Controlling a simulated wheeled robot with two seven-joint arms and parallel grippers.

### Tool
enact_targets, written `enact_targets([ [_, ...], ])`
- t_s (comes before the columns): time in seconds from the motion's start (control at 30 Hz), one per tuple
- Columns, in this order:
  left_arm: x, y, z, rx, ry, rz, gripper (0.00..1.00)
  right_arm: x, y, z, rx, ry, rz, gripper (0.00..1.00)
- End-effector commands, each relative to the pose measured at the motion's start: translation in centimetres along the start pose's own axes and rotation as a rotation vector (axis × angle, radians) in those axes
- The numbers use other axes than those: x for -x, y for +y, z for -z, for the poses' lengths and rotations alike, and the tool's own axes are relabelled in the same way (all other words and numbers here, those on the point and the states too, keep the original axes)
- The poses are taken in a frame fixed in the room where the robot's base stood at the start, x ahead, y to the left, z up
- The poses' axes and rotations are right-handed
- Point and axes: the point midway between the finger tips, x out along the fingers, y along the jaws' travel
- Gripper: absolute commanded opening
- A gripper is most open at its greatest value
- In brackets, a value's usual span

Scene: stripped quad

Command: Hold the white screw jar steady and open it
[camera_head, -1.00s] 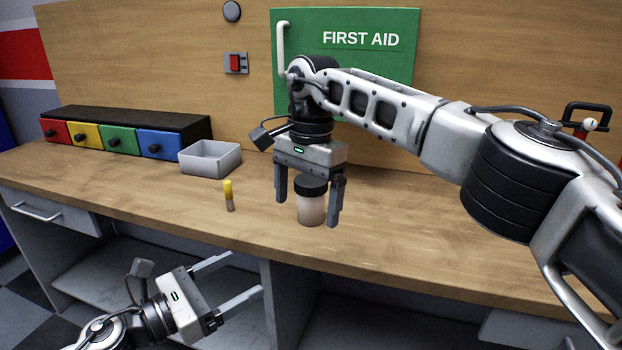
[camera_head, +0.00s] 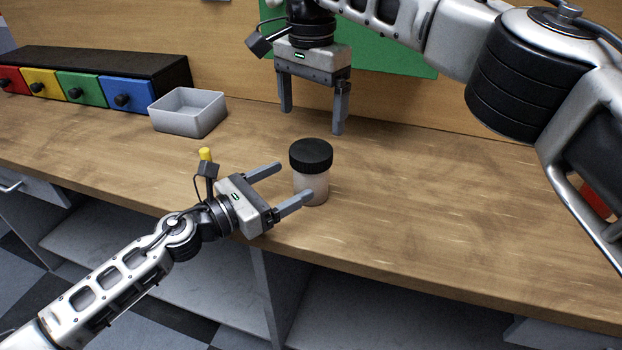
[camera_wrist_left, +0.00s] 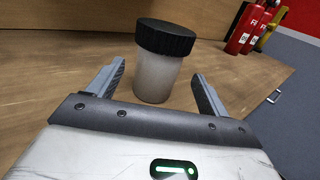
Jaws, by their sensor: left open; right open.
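The white screw jar (camera_head: 314,188) stands upright on the wooden counter with its ribbed black lid (camera_head: 311,154) on. My left gripper (camera_head: 296,183) is open and level, its fingers pointing at the jar from the left. In the left wrist view the jar body (camera_wrist_left: 155,78) stands at the mouth of the open left gripper (camera_wrist_left: 160,75), with gaps to both fingers. My right gripper (camera_head: 311,120) is open and empty, pointing down, above and apart from the lid in the head view.
A yellow-topped object (camera_head: 205,154) stands behind my left wrist, partly hidden. A grey open bin (camera_head: 188,113) and a drawer unit (camera_head: 130,68) are at the back left. The counter right of the jar is clear. Red extinguishers (camera_wrist_left: 245,28) show in the wrist view.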

Motion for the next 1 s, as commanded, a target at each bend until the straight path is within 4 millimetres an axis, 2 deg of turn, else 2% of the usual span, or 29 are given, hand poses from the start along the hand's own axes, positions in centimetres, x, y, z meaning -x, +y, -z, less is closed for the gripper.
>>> enact_targets([
  [0.1,-2.5,0.0,-0.1,-0.001,-0.001,0.001,0.79,0.0,0.0,0.0,0.000,0.000,0.000,0.91],
  [0.3,-5.4,0.0,0.0,0.000,-0.001,0.001,0.79,0.0,0.0,0.0,0.000,0.000,0.000,0.91],
  [0.5,-6.6,0.0,0.0,-0.001,0.001,0.000,0.79,0.0,0.0,0.0,0.000,0.000,0.000,0.91],
  [0.77,-6.7,-0.1,0.0,-0.001,0.001,0.001,0.79,0.0,0.0,0.0,0.000,0.000,0.000,0.91],
  [0.8,-6.7,-0.1,0.0,-0.001,0.001,0.001,0.76,0.0,0.0,0.0,0.000,0.000,0.000,0.91],
  [1.0,-6.7,0.0,0.0,-0.001,0.001,0.001,0.20,0.0,0.0,0.0,0.000,0.000,0.000,0.91],
])
